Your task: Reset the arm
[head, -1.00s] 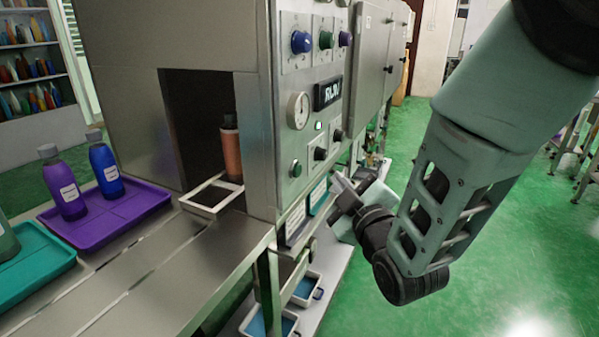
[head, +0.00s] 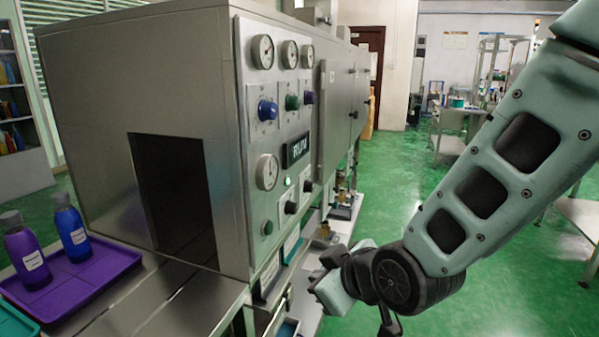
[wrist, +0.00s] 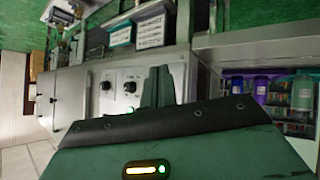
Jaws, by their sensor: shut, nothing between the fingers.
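My arm (head: 490,190) reaches in from the upper right in the head view, bent at a dark joint. My gripper (head: 328,292) is low beside the machine's control side, with its fingertips hard to make out there. In the wrist view, my gripper's fingers (wrist: 157,86) are together with nothing between them. They show in front of the panel with black knobs (wrist: 122,84). The steel sleeve machine (head: 130,85) stands left of my gripper, with a RUN sign (head: 297,148) and a lit green lamp (head: 288,181).
The machine's dark opening (head: 172,195) faces the steel conveyor (head: 185,305). A purple tray (head: 90,275) holds a purple bottle (head: 27,255) and a blue bottle (head: 70,233). Green floor (head: 500,280) is open to the right. Shelved bins (wrist: 150,28) show in the wrist view.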

